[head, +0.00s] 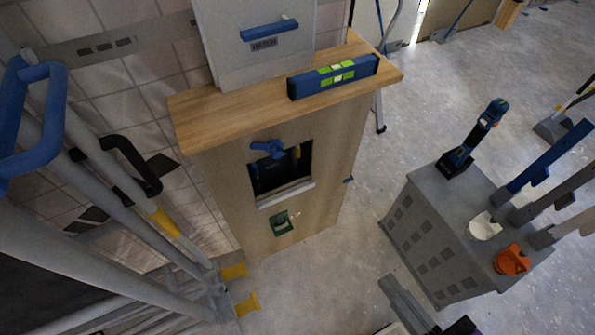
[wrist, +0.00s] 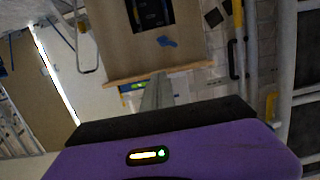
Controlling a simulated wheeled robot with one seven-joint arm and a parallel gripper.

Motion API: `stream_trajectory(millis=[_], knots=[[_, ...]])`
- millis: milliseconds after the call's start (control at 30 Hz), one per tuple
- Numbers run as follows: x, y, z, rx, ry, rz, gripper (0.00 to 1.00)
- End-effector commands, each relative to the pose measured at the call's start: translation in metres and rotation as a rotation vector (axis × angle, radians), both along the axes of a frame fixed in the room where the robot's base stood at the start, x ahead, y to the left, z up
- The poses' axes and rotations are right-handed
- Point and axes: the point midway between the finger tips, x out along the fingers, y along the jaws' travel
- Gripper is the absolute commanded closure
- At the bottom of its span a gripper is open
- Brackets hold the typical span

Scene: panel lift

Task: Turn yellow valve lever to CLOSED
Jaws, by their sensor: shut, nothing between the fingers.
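A wooden cabinet (head: 222,165) has a dark square opening (head: 270,178) in its front. A small yellow piece (head: 297,152) shows at the upper right of this opening; it may be the valve lever, but its setting is too small to read. A thin yellow strip (wrist: 136,11) also shows by the opening in the wrist view. My gripper (wrist: 157,90) is shut and empty, its grey fingers pointing toward the cabinet in the wrist view. In the head view my gripper (head: 388,284) is low, right of the cabinet and apart from it.
A blue handle (head: 268,148) sits at the opening's top edge and a green fixture (head: 281,223) below it. A blue level (head: 334,77) lies on the cabinet top. A grey box (head: 425,235) with tools stands right. Ladder-like rails (head: 110,190) fill the left. Floor between is open.

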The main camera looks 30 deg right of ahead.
Motion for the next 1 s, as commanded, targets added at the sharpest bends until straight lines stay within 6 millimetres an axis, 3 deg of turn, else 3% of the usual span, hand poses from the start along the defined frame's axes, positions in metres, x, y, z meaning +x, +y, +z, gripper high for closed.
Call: stream_trajectory(millis=[200, 467, 767, 1000], knots=[[0.065, 0.011, -0.051, 0.08, -0.155, 0.036, 1.0], [0.148, 0.019, -0.098, 0.34, -0.327, 0.026, 1.0], [0.257, 0.019, -0.141, 0.739, -0.493, -0.044, 1.0], [0.348, 0.01, -0.183, 1.124, -0.576, -0.193, 1.0]])
